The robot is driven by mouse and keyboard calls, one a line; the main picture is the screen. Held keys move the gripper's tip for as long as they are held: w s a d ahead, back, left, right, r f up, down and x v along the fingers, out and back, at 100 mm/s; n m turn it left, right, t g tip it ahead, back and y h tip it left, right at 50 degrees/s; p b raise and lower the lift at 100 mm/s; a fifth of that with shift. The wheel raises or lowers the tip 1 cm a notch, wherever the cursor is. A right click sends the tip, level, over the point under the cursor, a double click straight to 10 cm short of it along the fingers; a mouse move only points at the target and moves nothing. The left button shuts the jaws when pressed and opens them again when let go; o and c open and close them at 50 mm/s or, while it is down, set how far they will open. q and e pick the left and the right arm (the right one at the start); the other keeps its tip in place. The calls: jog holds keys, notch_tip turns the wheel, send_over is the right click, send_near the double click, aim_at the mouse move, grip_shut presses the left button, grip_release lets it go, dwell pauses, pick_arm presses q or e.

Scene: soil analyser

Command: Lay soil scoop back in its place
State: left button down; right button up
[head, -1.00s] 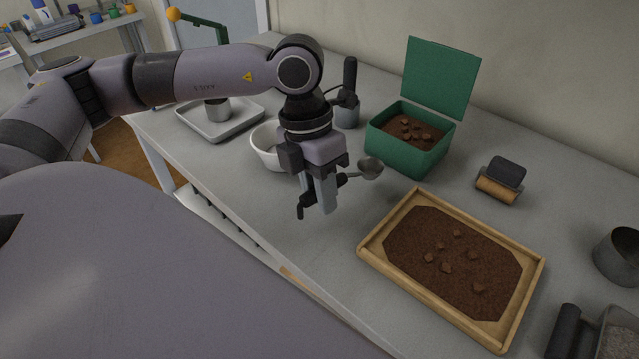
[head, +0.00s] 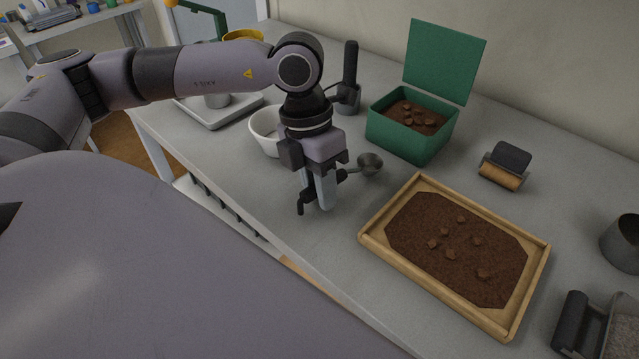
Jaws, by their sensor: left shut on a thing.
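The soil scoop (head: 370,163) has a small grey metal bowl and a dark handle. My left gripper (head: 318,203) is shut on the scoop's handle, with the bowl sticking out to the right. It is over the bench, left of the soil tray; its exact height above the surface is hard to tell. The fingers hide part of the handle. My right gripper is not in view.
A wooden soil tray (head: 374,244) lies at the right. A green open box (head: 398,141) of soil stands behind it. A white bowl (head: 264,133), a grey cup with a black-handled tool (head: 350,75) and a roller-like block (head: 503,165) stand around. Bare bench (head: 345,210) lies below the scoop.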

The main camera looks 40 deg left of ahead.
pick_arm(q)
jog(key=shift+f, duration=0.3)
jog(key=c, duration=0.8)
grip_release()
jog(key=shift+c, duration=0.2)
jog(key=v, duration=0.7)
jog(key=shift+r, duration=0.15)
